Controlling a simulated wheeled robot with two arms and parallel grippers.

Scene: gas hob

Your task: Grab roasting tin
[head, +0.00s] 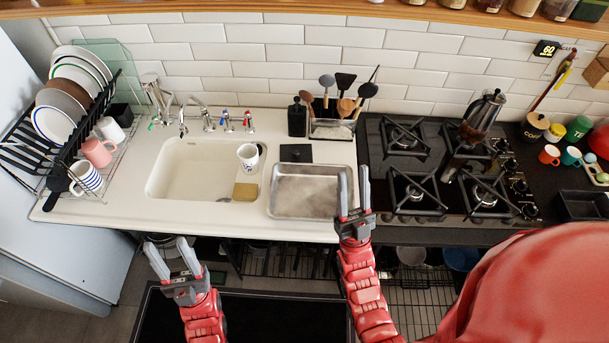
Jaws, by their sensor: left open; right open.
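The roasting tin (302,193) is a shallow grey metal tray with a pale rim. It lies flat on the white counter between the sink and the gas hob. My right gripper (353,190) is open and empty. In the picture it overlaps the tin's right edge; I cannot tell its height or whether it touches. My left gripper (172,258) is open and empty, in front of the counter's front edge, below and left of the sink and well apart from the tin.
The sink (190,172) is left of the tin, with a white cup (248,157) and a sponge (245,192) at its right. A utensil holder (332,128) stands behind the tin. The gas hob (428,165) is right, with a cafetiere (483,117). A dish rack (112,155) is far left.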

